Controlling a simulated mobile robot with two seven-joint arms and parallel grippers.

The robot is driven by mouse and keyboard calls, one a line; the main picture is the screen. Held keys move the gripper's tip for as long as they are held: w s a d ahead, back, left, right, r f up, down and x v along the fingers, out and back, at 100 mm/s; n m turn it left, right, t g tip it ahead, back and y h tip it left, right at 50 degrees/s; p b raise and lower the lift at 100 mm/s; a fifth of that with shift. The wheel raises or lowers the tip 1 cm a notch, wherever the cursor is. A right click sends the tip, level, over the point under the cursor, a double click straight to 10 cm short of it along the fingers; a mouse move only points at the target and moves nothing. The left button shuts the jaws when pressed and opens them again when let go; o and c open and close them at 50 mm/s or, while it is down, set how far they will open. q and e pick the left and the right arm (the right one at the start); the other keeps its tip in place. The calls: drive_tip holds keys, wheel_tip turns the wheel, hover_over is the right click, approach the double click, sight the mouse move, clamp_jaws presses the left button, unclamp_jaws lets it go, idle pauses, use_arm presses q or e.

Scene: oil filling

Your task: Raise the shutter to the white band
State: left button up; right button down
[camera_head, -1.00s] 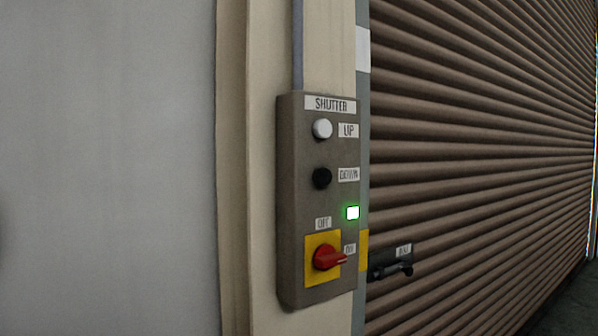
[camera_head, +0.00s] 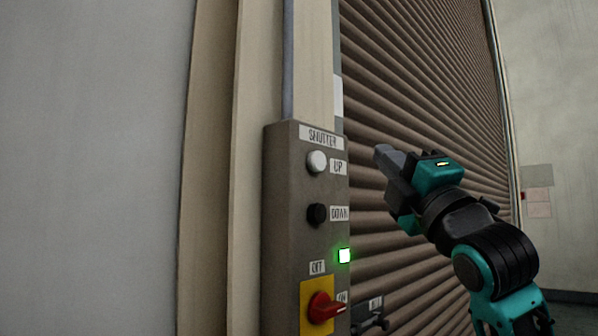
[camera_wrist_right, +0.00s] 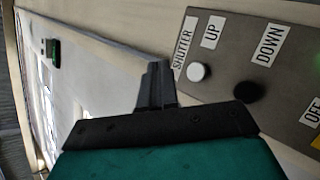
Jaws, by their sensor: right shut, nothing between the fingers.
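The brown slatted shutter (camera_head: 440,110) fills the right of the head view, and its bottom edge is not clearly seen. A white band (camera_head: 338,96) is on the guide rail at its left edge. The shutter control box (camera_head: 290,230) has a white UP button (camera_head: 317,161), a black DOWN button (camera_head: 316,213) and a red switch (camera_head: 322,307) pointing toward ON. A green lamp (camera_head: 344,255) is lit. My right gripper (camera_head: 384,153) is shut and empty, to the right of the UP button and apart from it. In the wrist view its fingertips (camera_wrist_right: 157,68) are left of the UP button (camera_wrist_right: 198,72).
A black latch (camera_head: 372,318) sits low beside the box, partly cut off by the label and frame edge. A grey wall (camera_head: 90,170) stands at left. A pale wall with small signs (camera_head: 538,195) is at far right.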

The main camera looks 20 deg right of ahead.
sight(317, 161)
drive_tip(key=shift+s+r, duration=0.2)
drive_tip(key=shift+r, duration=0.1)
drive_tip(key=w+a+p, duration=0.1)
drive_tip(key=w+a, duration=0.2)
drive_tip(key=w, duration=0.5)
drive_tip(key=shift+a, duration=0.2)
idle(1.2)
drive_tip(key=shift+w, duration=0.1)
idle(0.7)
drive_tip(key=shift+p, duration=0.3)
